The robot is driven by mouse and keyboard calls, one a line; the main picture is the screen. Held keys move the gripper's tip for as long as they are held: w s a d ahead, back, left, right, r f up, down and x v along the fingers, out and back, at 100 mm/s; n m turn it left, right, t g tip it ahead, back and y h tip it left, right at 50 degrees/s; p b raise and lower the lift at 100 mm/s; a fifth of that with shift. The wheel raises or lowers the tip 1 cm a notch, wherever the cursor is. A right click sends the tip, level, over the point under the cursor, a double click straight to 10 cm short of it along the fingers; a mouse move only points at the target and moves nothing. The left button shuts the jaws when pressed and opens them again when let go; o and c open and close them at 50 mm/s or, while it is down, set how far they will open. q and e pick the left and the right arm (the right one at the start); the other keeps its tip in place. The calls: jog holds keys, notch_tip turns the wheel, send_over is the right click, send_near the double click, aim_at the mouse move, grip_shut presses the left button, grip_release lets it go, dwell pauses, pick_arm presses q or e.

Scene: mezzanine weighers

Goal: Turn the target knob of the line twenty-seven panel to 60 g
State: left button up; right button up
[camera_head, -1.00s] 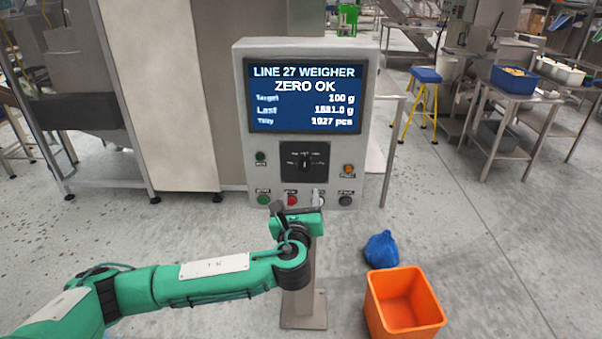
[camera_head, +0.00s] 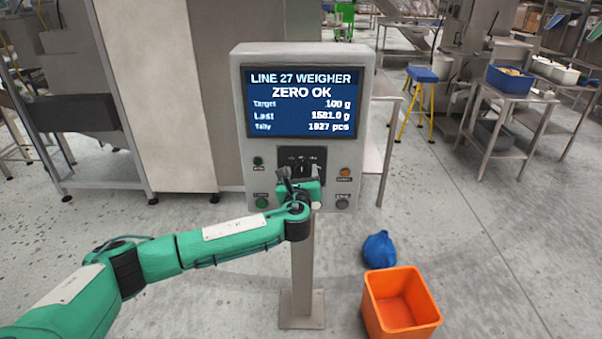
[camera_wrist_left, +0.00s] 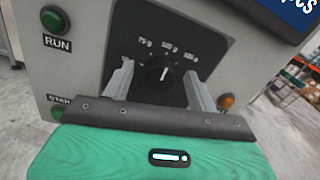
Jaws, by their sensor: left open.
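The line 27 weigher panel (camera_head: 242,120) stands on a post, and its screen (camera_head: 304,105) reads ZERO OK with a target of 100 g. The black target knob (camera_wrist_left: 158,74) sits on a dark dial plate, with labels 75 g, 100 g and 125 g readable; its white mark points up near 100 g. My left gripper (camera_head: 302,170) is in front of the dial and hides most of the knob in the head view. In the left wrist view its open fingers (camera_wrist_left: 160,70) stand on either side of the knob, apart from it. My right gripper is not in view.
A green RUN button (camera_wrist_left: 54,19) and an orange button (camera_wrist_left: 226,101) flank the dial. A green button (camera_head: 262,203) and a dark button (camera_head: 342,204) are below. An orange bin (camera_head: 392,325) and a blue bag (camera_head: 379,250) lie on the floor at the right.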

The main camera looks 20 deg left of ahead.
pick_arm(q)
jog(key=c, duration=1)
